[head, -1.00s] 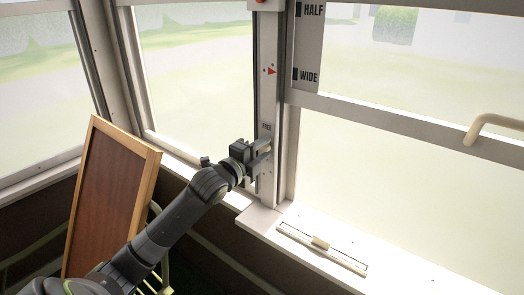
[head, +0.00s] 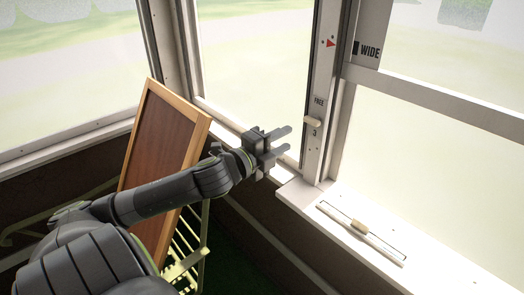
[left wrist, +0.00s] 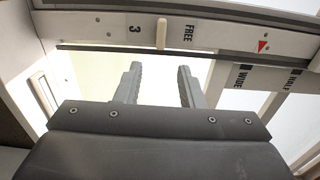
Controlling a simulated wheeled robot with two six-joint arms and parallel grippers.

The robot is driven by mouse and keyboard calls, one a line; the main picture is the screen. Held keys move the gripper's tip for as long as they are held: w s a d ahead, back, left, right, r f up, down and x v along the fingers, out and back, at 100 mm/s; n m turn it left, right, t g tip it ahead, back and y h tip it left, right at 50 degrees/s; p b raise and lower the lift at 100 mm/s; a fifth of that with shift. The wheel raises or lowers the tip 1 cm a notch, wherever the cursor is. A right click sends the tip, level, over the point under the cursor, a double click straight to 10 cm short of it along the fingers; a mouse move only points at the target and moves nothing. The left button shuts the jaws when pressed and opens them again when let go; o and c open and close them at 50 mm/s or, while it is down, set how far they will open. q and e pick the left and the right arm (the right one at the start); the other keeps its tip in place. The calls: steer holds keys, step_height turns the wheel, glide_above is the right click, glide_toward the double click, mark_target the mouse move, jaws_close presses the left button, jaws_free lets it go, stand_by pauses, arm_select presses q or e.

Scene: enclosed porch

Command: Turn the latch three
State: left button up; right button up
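Latch three is a small cream lever (head: 313,122) on the pale window post (head: 322,92), between the marks "FREE" and "3". It lies crosswise to the post. It also shows in the left wrist view (left wrist: 161,33), above my fingers. My left gripper (head: 284,141) is open and empty, left of the post and a little below the lever, apart from it. Its two spread fingers (left wrist: 159,86) show in the left wrist view with nothing between them. My right gripper is not in view.
A wood-framed brown board (head: 168,150) leans at the left behind my arm, by a pale green metal frame (head: 190,250). A sill (head: 330,192) at the right bears a slider with a cream knob (head: 360,226). A "WIDE" plate (head: 369,38) hangs beside the post.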

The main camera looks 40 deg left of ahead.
arm_select(q)
steer(key=s+p, duration=0.2)
steer(key=s, duration=0.4)
steer(key=shift+a, duration=0.25)
steer(key=shift+s, duration=0.1)
stand_by(0.4)
